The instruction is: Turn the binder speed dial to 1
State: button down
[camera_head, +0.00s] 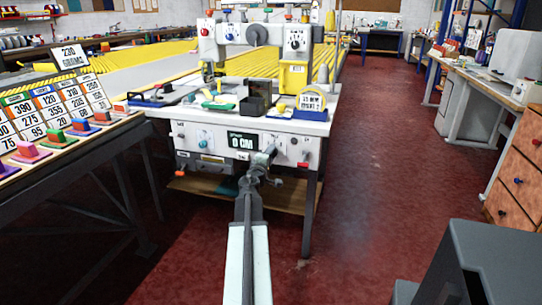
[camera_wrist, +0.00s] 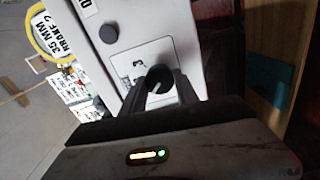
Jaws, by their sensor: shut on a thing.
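My gripper (camera_head: 268,158) reaches the front panel (camera_head: 232,168) of the white binding machine, just right of the display reading 0 CM (camera_head: 238,141). In the wrist view its fingers (camera_wrist: 163,85) are shut on a dark round dial (camera_wrist: 159,77). The dial stands on a pale panel with a small white plate (camera_wrist: 133,65) carrying dark marks. The marks are too blurred to read, and fingers cover part of the plate. The head view hides the dial behind my gripper. I cannot read the dial's setting or any speed label.
Another dark knob (camera_wrist: 108,33) sits close by on the panel. A red-tipped lever (camera_head: 303,164) is at the panel's right. A table of price cards (camera_head: 60,108) stands left. Red floor (camera_head: 380,200) is clear at right.

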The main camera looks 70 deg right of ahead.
jog(key=shift+n, duration=0.6)
jog(key=c, duration=0.9)
grip_release()
jog(key=a, duration=0.7)
jog(key=shift+s+a, duration=0.2)
jog(key=shift+a, duration=0.2)
